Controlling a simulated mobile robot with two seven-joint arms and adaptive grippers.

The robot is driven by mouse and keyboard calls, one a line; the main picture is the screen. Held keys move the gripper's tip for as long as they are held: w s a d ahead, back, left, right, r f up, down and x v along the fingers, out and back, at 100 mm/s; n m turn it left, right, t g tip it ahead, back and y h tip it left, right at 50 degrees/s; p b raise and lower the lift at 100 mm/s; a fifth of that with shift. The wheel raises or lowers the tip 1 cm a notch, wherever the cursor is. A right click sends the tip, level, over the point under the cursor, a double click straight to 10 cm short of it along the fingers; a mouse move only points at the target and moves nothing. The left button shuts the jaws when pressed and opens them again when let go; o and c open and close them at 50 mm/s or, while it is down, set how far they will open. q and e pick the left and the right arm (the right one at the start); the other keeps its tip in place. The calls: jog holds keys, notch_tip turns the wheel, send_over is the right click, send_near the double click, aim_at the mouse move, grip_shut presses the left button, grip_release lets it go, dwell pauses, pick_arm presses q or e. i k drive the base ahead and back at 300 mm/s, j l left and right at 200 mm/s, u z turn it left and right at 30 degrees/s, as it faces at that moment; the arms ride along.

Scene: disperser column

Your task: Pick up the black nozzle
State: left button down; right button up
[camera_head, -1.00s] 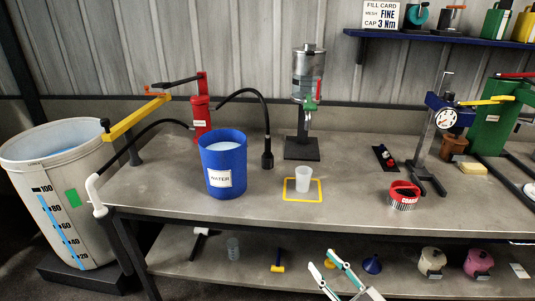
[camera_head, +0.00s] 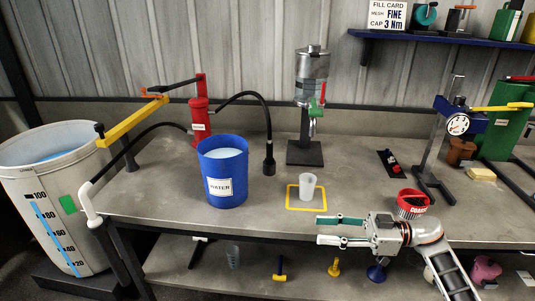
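The black nozzle (camera_head: 269,161) hangs upright at the lower end of a curved black hose (camera_head: 254,98), right of the blue water bucket (camera_head: 231,177). Its tip is close to the bench top; I cannot tell whether it touches. My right gripper (camera_head: 320,230) is at the bench's front edge, to the right of the nozzle and nearer to me. It points left, its two fingers are apart, and nothing is between them. My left gripper is not in view.
A clear cup (camera_head: 307,186) stands in a yellow square outline (camera_head: 291,203) behind my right gripper. A dispenser column (camera_head: 306,153) stands behind the cup.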

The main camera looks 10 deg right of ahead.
aim_at(269, 159)
jog(key=i, duration=1.35)
